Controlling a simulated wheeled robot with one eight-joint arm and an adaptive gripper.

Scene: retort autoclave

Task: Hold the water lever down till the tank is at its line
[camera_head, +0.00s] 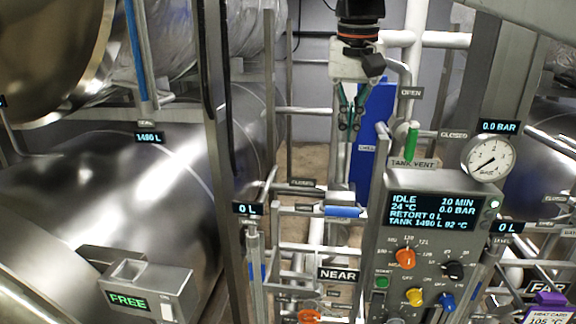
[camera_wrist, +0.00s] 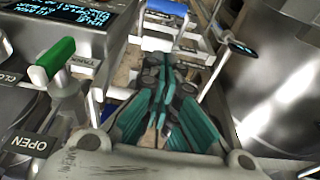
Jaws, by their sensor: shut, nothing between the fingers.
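My gripper (camera_head: 350,122) hangs in the upper middle of the head view, its teal fingers pointing down. In the wrist view the fingers (camera_wrist: 160,95) are together and empty. A blue-handled lever (camera_head: 343,211) lies level below the gripper, near a CLOSED label; no label naming it as water is readable. The gripper is apart from it. The steel tank (camera_head: 110,190) fills the left, with a blue sight tube (camera_head: 137,50) above a 1490 L readout (camera_head: 149,137). I cannot make out a line mark on the tube.
The control panel (camera_head: 433,250) reads IDLE, RETORT 0 L, TANK 1490 L. A green tank vent lever (camera_head: 411,140) stands near the gripper's right; it also shows in the wrist view (camera_wrist: 52,60). A pressure gauge (camera_head: 488,158), posts and pipes crowd the space around.

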